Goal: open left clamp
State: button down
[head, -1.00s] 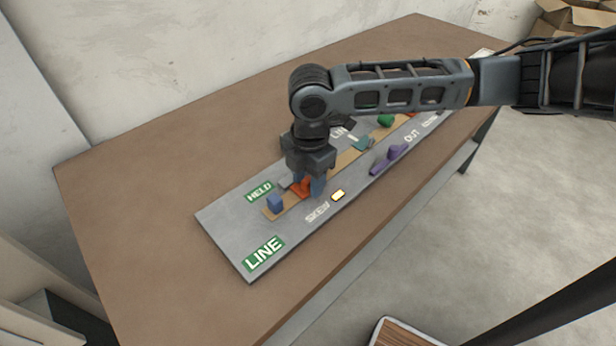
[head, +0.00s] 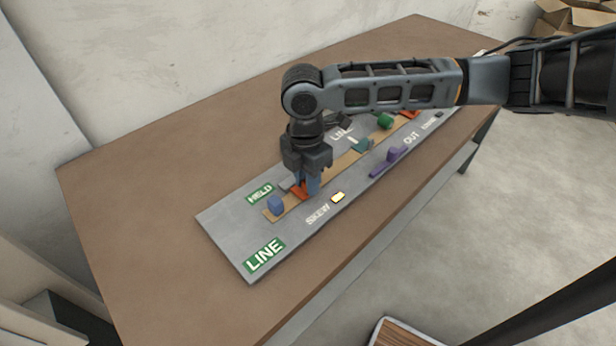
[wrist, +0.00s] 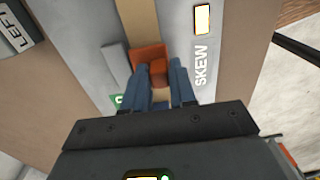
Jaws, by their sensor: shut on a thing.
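The orange clamp (head: 299,192) sits across the tan strip (head: 282,207) near the left end of the grey board. It also shows in the wrist view (wrist: 150,57), where an orange block stands out from its plate. My gripper (head: 307,188) points down at this clamp in the head view. In the wrist view its blue fingers (wrist: 165,80) are on both sides of the orange block and shut on it. The fingers hide part of the clamp in the head view.
A lit yellow lamp (head: 338,197) is by the SKEW label. A purple piece (head: 389,160) and a green knob (head: 385,121) lie further right on the board. The brown table (head: 150,220) is bare around it.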

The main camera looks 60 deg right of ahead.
aim_at(304, 182)
jog(key=shift+w+d+r+g+y+p, duration=0.1)
jog(key=shift+w+r+g+y+p, duration=0.3)
jog(key=shift+g+p, duration=0.7)
jog(key=g, duration=0.1)
jog(key=w+g+p, duration=0.1)
jog(key=g, duration=0.1)
jog(key=w+g+y, duration=0.1)
jog(key=shift+w+d+r+g+p, duration=0.1)
jog(key=shift+d+r+g+p, duration=0.15)
jog(key=shift+g+p, duration=0.15)
jog(key=shift+w+d+f+g+y+p, duration=0.1)
jog(key=shift+w+g+y+p, duration=0.2)
jog(key=shift+g, duration=0.3)
jog(key=shift+w+d+g+y+p, duration=0.15)
jog(key=shift+g+p, duration=0.25)
jog(key=shift+g, duration=0.2)
jog(key=shift+w+f+g, duration=0.1)
jog(key=shift+w+g, duration=0.1)
jog(key=shift+g, duration=0.3)
jog(key=shift+w+d+f+g+y+p, duration=0.1)
jog(key=shift+f+g+y+p, duration=0.15)
jog(key=shift+g+p, duration=0.25)
jog(key=c, duration=1)
grip_release()
jog(key=shift+w+r, duration=0.1)
jog(key=shift+r, duration=0.05)
jog(key=shift+w, duration=0.1)
